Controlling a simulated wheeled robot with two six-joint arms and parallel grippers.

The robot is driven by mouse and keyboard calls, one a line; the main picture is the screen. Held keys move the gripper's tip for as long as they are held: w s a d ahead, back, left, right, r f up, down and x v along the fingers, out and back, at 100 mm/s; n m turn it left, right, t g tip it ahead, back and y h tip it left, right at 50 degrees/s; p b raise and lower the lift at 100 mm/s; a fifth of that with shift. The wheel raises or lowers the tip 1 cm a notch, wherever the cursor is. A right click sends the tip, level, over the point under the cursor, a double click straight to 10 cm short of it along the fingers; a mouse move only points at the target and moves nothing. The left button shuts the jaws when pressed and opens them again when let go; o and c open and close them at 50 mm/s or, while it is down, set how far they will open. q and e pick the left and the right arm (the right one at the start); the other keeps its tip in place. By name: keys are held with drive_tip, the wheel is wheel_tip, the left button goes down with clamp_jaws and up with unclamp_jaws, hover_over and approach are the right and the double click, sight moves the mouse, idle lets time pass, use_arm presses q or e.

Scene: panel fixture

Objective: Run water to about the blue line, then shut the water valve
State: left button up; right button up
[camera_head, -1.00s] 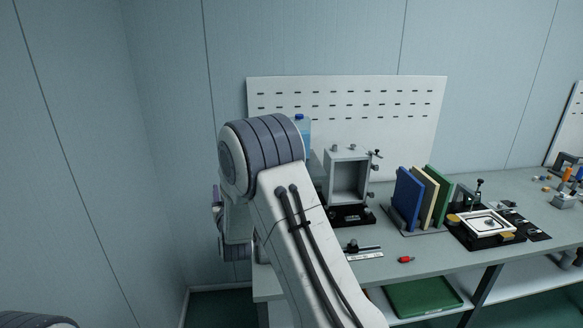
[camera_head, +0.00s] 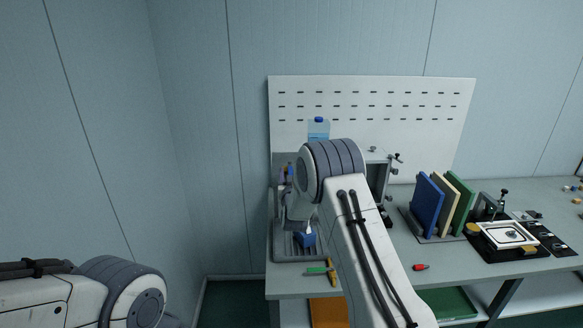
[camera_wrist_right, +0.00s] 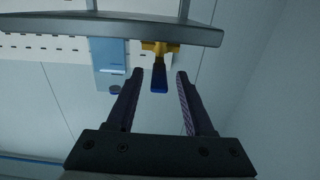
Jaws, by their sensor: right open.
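A valve with a brass body and a blue lever (camera_wrist_right: 159,76) shows in the right wrist view, under a grey bar. My right gripper (camera_wrist_right: 160,74) is open, with its fingertips on either side of the lever and a visible gap to each. In the head view my right arm hides most of this area, and its gripper (camera_head: 287,178) shows only partly at the left of the arm. I cannot make out the blue line or a water level. My left arm shows at lower left in the head view, its gripper out of frame.
A slotted grey tray (camera_head: 285,250) with a blue object (camera_head: 305,240) lies below the right gripper. Coloured panels (camera_head: 428,200) in a rack and a black fixture (camera_head: 506,236) occupy the bench to the right.

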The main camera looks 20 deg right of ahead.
drive_tip(key=shift+w+d, duration=0.2)
drive_tip(key=shift+w, duration=0.35)
clamp_jaws()
idle(1.1)
